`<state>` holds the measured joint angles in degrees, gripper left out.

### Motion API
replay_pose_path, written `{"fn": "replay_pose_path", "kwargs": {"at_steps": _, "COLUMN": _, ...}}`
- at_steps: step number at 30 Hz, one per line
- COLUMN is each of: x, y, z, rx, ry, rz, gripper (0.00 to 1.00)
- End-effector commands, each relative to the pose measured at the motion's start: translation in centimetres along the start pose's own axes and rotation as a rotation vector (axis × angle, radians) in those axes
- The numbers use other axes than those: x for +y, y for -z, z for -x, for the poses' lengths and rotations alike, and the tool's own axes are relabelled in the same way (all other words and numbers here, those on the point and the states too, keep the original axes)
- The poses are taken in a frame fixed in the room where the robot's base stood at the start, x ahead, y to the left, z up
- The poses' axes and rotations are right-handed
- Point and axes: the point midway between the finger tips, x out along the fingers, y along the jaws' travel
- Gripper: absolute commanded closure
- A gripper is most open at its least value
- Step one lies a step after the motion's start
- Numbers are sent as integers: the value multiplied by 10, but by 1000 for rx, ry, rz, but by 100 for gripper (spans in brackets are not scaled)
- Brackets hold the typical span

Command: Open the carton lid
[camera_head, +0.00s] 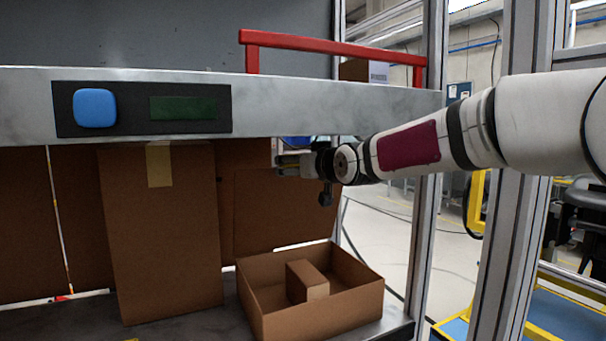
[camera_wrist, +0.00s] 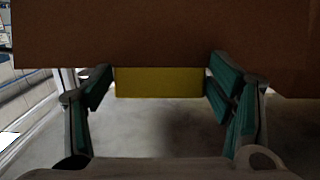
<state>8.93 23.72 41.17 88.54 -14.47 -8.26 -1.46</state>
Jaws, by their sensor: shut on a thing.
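My gripper (camera_head: 288,163) is at the upper edge of an upright brown cardboard panel (camera_head: 285,212), under the grey beam. In the wrist view its green-padded fingers (camera_wrist: 163,88) stand either side of a yellow tab (camera_wrist: 160,83) below a brown cardboard face (camera_wrist: 160,35); it is shut on this tab. The tab is hidden in the head view. An open-topped carton (camera_head: 300,322) stands below my gripper, with a small brown box (camera_head: 307,283) inside. I cannot tell whether the panel is joined to this carton as its lid.
A tall taped carton (camera_head: 160,240) stands to the left on the dark table (camera_head: 205,328). The grey beam (camera_head: 300,105), with a blue button (camera_head: 95,108) and a red rail (camera_head: 335,48), runs above. A metal post (camera_head: 428,190) stands right, behind my arm.

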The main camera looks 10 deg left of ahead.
Motion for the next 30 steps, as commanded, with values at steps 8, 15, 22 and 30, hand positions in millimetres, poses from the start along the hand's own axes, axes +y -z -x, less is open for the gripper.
{"fn": "replay_pose_path", "kwargs": {"at_steps": 8, "x": -2, "y": 12, "z": 0, "rx": 21, "ry": 1, "rz": 1, "gripper": 75}}
{"fn": "replay_pose_path", "kwargs": {"at_steps": 15, "x": -2, "y": 12, "z": 0, "rx": 21, "ry": 0, "rz": 2, "gripper": 14}}
{"fn": "replay_pose_path", "kwargs": {"at_steps": 22, "x": -1, "y": 8, "z": 0, "rx": 13, "ry": -1, "rz": 1, "gripper": 5}}
{"fn": "replay_pose_path", "kwargs": {"at_steps": 30, "x": 1, "y": 6, "z": 4, "rx": 10, "ry": -3, "rz": 1, "gripper": 5}}
